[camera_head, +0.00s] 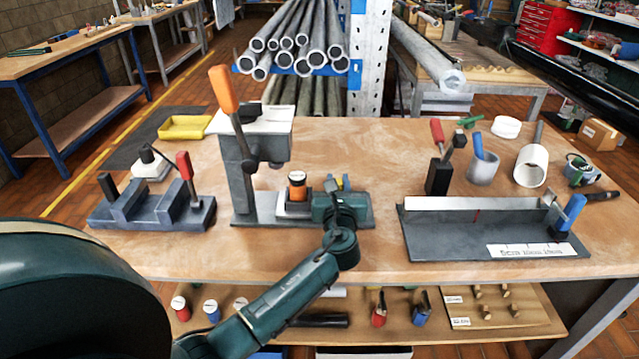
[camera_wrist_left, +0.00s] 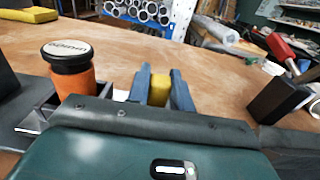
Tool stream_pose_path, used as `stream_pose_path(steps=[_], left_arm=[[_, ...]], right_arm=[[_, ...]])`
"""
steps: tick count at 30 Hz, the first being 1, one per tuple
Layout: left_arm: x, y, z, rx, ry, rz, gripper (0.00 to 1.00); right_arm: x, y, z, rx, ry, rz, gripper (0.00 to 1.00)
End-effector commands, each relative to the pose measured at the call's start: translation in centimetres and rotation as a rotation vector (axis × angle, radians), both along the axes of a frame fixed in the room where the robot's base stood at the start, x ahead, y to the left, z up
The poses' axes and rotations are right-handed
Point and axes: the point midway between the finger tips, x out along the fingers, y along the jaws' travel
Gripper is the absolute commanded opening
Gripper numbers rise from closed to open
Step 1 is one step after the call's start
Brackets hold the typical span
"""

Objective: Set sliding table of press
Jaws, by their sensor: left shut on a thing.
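The press (camera_head: 243,170) stands on the bench, with a grey column and base and an orange-handled lever (camera_head: 224,90) raised up. Its sliding table (camera_head: 291,208) is a small grey block on the base, right of the column. An orange cylinder with a black cap (camera_head: 297,186) stands upright on it; it also shows in the left wrist view (camera_wrist_left: 70,75). My left gripper (camera_head: 338,184) is right of the cylinder, low over the base. In the left wrist view its fingers (camera_wrist_left: 158,92) are shut on a yellow piece (camera_wrist_left: 158,88). Whether this piece joins the sliding table is hidden.
A grey clamp fixture (camera_head: 150,210) with a red handle stands at the left. A long fixture with a blue handle (camera_head: 480,230) lies at the right. A black block with a red lever (camera_head: 438,175) and cups stand behind it. Bare bench lies between.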

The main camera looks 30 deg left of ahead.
Motion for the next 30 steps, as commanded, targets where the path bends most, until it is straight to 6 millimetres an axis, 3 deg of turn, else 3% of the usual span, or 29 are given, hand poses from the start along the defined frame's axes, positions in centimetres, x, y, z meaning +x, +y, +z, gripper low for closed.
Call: stream_pose_path(steps=[3, 9, 20, 21, 28, 30], left_arm=[[1.9, -3.1, -0.1, -0.005, -0.001, -0.004, 0.00], [3.6, -6.0, -0.2, -0.003, 0.001, -0.004, 0.00], [3.9, -6.6, 0.0, -0.003, -0.002, -0.009, 0.00], [3.9, -6.6, 0.0, -0.003, -0.002, -0.010, 0.24], [3.9, -6.5, 0.0, -0.002, -0.001, -0.007, 0.43], [3.8, -6.5, 0.0, -0.002, -0.001, -0.006, 0.44]], right_arm=[[0.0, 0.0, -0.5, 0.005, 0.002, -0.002, 0.36], [0.0, 0.0, -0.9, 0.016, 0.004, -0.005, 0.36], [0.0, 0.0, -0.7, 0.018, 0.001, -0.007, 0.36], [0.0, 0.0, -0.7, 0.018, 0.001, -0.007, 0.36], [0.0, 0.0, -0.7, 0.019, 0.001, -0.006, 0.36], [0.0, 0.0, -0.7, 0.019, 0.001, -0.006, 0.36]])
